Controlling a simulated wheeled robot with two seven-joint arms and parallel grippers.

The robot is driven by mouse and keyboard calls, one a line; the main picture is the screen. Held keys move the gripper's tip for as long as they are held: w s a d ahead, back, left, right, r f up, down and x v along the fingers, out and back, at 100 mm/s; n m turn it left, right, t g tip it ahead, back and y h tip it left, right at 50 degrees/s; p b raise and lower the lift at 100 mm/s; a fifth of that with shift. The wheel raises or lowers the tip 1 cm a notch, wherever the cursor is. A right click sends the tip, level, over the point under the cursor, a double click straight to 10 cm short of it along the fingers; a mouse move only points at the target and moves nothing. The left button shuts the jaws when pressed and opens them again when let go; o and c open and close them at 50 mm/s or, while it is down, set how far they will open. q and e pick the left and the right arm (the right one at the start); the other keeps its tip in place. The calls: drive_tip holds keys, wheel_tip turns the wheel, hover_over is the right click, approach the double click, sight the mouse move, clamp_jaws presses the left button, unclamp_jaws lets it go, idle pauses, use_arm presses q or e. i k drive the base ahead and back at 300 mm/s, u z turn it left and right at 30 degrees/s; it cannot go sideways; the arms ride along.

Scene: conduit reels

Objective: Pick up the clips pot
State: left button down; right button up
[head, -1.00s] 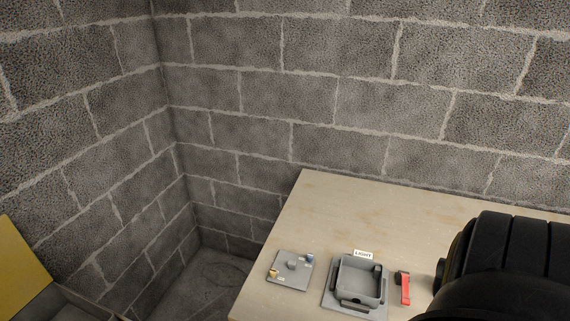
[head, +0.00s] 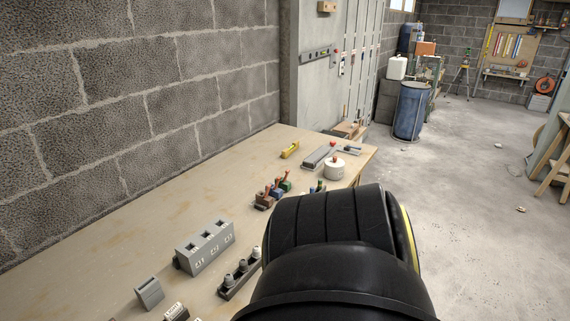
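A round whitish pot (head: 334,169) with a small red top stands near the far right corner of the workbench. It looks like the clips pot, but I see no label that I can read on it. It is upright and nothing holds it. Neither of my grippers shows in the head view. A large black rounded shape in the lower middle covers the near part of the bench in front of the pot.
The workbench (head: 110,238) carries a grey box with square openings (head: 205,248), a dark rack with grey pegs (head: 240,274), coloured-handled tools (head: 273,190), a yellow item (head: 290,150) and a grey tray (head: 319,155). A blue barrel (head: 411,111) stands on open floor beyond.

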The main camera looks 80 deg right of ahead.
sight(332, 170)
drive_tip(key=z, duration=3.95)
drive_tip(key=i, duration=2.05)
drive_tip(key=u, duration=1.8)
